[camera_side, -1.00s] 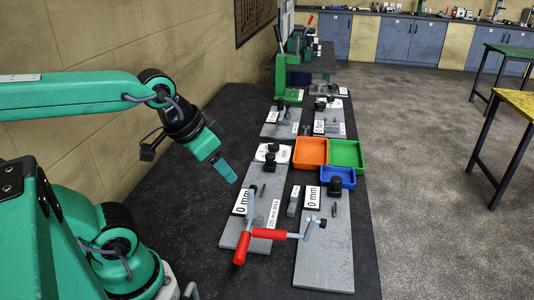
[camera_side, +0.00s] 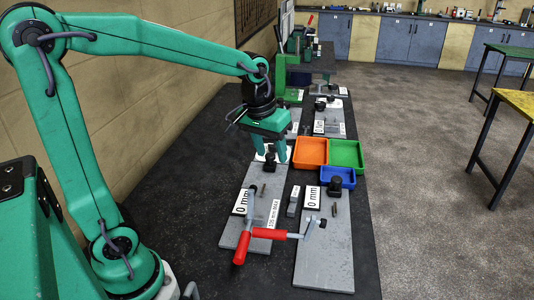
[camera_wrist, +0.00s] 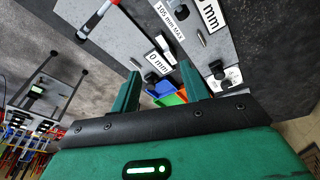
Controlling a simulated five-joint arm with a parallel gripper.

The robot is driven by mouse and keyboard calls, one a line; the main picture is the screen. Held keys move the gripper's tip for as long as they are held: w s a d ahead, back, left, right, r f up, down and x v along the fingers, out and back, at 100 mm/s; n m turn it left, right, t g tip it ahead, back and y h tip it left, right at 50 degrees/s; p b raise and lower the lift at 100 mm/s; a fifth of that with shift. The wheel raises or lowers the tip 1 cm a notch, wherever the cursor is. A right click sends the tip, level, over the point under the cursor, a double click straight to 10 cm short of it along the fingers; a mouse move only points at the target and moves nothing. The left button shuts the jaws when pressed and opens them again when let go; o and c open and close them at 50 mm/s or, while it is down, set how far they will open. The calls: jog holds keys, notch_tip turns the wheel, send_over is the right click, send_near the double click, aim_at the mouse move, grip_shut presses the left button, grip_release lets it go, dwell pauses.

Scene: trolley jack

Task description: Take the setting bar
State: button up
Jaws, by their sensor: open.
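I cannot tell for certain which part is the setting bar. A candidate is a small grey bar (camera_side: 293,205) with a white label, lying between the two grey plates in the side view. My gripper (camera_side: 270,152) is open and points down over the far end of the left grey plate (camera_side: 240,233), behind and left of that bar. In the wrist view my gripper (camera_wrist: 160,86) shows both fingers apart with nothing held between them. The fingers hide part of the white-labelled piece at the plate's far end.
A red-handled lever (camera_side: 270,234) lies across the near plates. An orange bin (camera_side: 311,153), a green bin (camera_side: 346,155) and a blue bin (camera_side: 338,178) stand right of my gripper. A green press (camera_side: 282,75) stands behind. The black bench is clear on the left.

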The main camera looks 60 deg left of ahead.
jog(key=w+a+f+n+g, duration=0.1)
jog(key=w+a+f+n, duration=0.1)
jog(key=w+f, duration=0.45)
jog(key=n+g, duration=0.2)
send_near(295, 194)
jog(key=shift+s+d+f, duration=0.15)
jog(key=shift+s+f, duration=0.1)
jog(key=shift+s, duration=0.1)
jog(key=shift+w+f, duration=0.3)
jog(key=shift+f, duration=0.25)
jog(key=shift+s+f, duration=0.15)
jog(key=shift+f, duration=3.75)
grip_shut()
